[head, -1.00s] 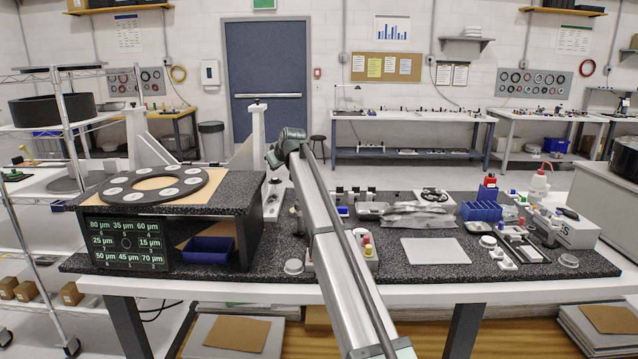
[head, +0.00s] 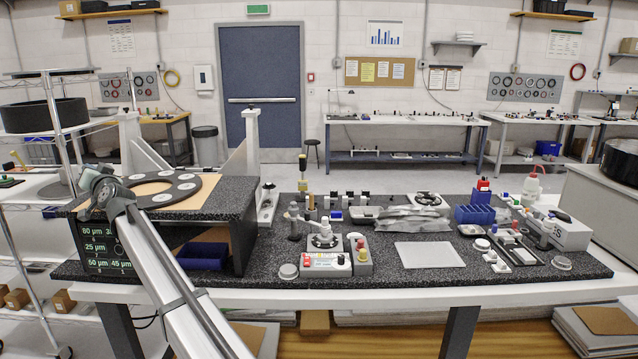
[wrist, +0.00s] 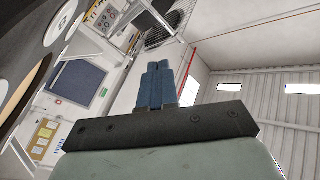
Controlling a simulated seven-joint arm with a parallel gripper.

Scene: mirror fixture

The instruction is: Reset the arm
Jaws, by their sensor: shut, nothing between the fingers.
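My gripper (wrist: 160,72) shows in the wrist view with its blue-grey fingers together and nothing between them. It points up and away, toward the wall and ceiling. In the head view my arm crosses the lower left, in front of the black stand (head: 245,222); my gripper cannot be made out there. The black ring disc (head: 194,178) with white round spots lies on top of the stand. Part of that disc shows close at the upper left of the wrist view (wrist: 48,72).
A control box (head: 325,265) with buttons stands mid-bench. A white sheet (head: 429,255), a blue bin (head: 474,214) and small instruments lie to the right. A blue tray (head: 203,256) sits inside the stand. A wire shelf (head: 52,110) stands at the left.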

